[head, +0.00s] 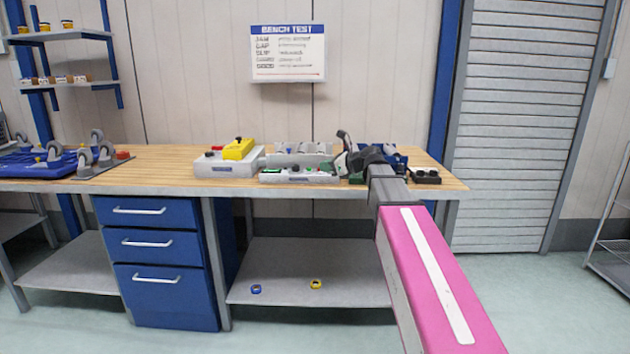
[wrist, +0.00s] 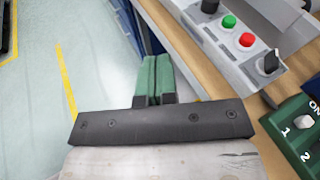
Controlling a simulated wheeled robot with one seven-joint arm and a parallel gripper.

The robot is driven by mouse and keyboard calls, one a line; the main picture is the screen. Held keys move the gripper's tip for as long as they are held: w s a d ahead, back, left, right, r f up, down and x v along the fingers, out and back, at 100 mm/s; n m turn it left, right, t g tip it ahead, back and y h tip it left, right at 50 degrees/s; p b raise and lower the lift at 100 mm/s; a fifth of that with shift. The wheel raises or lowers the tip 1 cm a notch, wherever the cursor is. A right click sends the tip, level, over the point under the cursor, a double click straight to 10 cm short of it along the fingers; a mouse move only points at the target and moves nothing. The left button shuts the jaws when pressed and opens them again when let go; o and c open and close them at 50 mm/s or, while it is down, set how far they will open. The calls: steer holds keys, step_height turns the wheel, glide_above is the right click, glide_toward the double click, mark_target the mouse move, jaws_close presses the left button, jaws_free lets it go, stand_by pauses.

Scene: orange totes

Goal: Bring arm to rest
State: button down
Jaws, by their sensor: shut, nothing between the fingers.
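My arm (head: 430,265) is pink with a white stripe and reaches from the lower right of the head view up to the right end of the workbench. My gripper (wrist: 152,80) shows in the wrist view with its two green fingers side by side, shut and empty. The fingers are over the floor just off the bench's edge. In the head view the fingers cannot be made out clearly among the dark wrist parts.
The wooden workbench (head: 140,178) carries a grey control box (head: 300,177) with green and red buttons (wrist: 246,40), a box with a yellow top (head: 238,149) and a green switch box (wrist: 300,125). Blue drawers (head: 160,255) stand below. Open floor (wrist: 50,100) lies left in the wrist view.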

steer(key=s+d+f+n+g+h, duration=0.15)
steer(key=s+f+n, duration=0.25)
steer(key=f, duration=0.5)
steer(key=s+d+f+n+g+h, duration=0.1)
steer(key=s+d+f+n+h, duration=0.2)
steer(key=f, duration=0.5)
steer(key=s+d+f+n+g+h, duration=0.15)
steer(key=s+f+n, duration=0.25)
steer(key=f, duration=0.5)
steer(key=s+d+f+n+g+h, duration=0.3)
steer(key=s+d+f+n+h, duration=0.3)
steer(key=s+f, duration=0.8)
steer(key=d+n, duration=0.3)
steer(key=n, duration=0.2)
steer(key=shift+s+f+n+h, duration=0.3)
steer(key=shift+f+h, duration=0.05)
steer(key=shift+h, duration=0.05)
